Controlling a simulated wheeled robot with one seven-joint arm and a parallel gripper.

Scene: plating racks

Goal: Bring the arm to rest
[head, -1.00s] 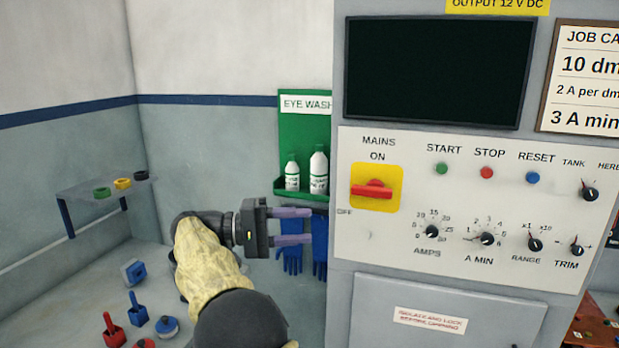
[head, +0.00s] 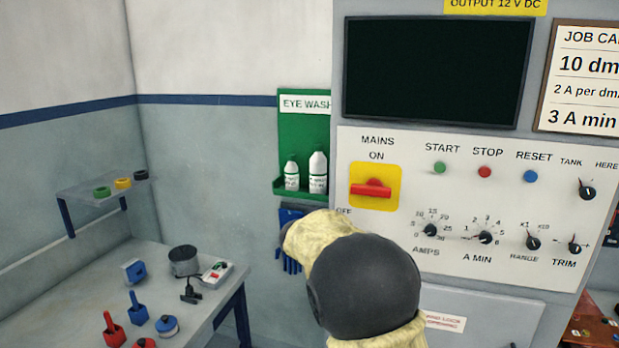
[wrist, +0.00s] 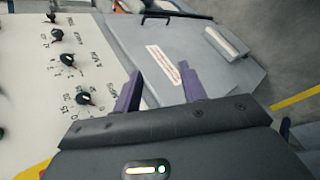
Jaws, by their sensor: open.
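My gripper (wrist: 160,92) shows in the wrist view with its two purple fingers apart and nothing between them. Its fingers point toward the lower part of the grey cabinet, near the panel's bottom edge and the door with a red-lettered label (wrist: 166,64). In the head view the gripper is hidden behind my own arm, which is bent in front of the cabinet's left side.
The control panel (head: 470,205) has a red mains switch (head: 371,188), buttons and several knobs. A green eye wash shelf (head: 303,107) hangs on the wall behind. A grey bench (head: 60,320) at left holds several tools. The floor (wrist: 285,60) shows at right in the wrist view.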

